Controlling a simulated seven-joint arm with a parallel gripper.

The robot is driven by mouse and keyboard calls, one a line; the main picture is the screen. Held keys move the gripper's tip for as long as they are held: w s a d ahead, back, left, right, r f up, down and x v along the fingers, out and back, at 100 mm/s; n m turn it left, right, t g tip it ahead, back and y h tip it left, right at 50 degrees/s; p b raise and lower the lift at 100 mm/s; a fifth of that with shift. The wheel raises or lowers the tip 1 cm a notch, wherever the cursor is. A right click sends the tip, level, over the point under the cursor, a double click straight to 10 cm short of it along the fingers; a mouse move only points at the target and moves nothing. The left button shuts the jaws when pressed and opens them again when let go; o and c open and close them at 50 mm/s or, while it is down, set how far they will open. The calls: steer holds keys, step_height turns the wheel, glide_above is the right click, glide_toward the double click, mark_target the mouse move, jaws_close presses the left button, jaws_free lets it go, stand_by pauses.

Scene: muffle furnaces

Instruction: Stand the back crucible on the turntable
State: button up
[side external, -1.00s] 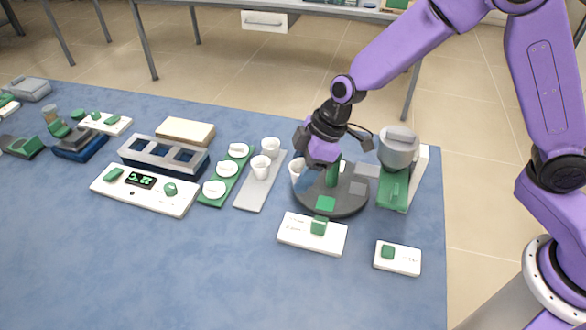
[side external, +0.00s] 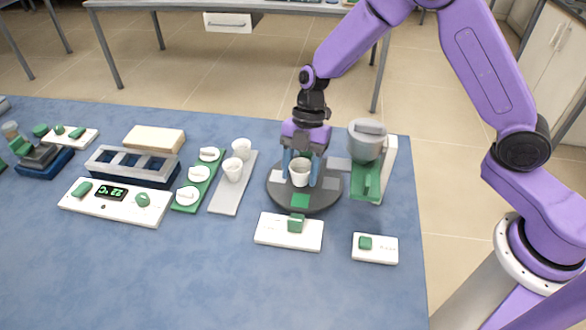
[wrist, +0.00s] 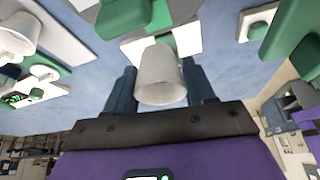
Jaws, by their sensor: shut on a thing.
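My gripper (side external: 301,177) is shut on a white crucible (side external: 299,168), one finger on each side of it. The crucible is upright in the side view, over the dark round turntable (side external: 278,197). I cannot tell whether its base touches the turntable. The wrist view shows the crucible (wrist: 160,80) between the two fingers of my gripper (wrist: 161,88). The turntable carries a green pad (side external: 300,201) at the front and grey pads; its middle is hidden behind the crucible and gripper.
A grey pot on a green and white stand (side external: 367,140) is close right of the turntable. White control boxes lie in front (side external: 289,238) and front right (side external: 375,256). A green strip with white lids (side external: 200,184) lies left. The front of the blue table is clear.

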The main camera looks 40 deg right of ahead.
steer(key=shift+f, duration=2.9)
steer(key=shift+f, duration=0.55)
steer(key=o, duration=1.4)
steer(key=shift+r, duration=0.1)
steer(key=shift+r, duration=3.95)
steer(key=shift+s, duration=0.1)
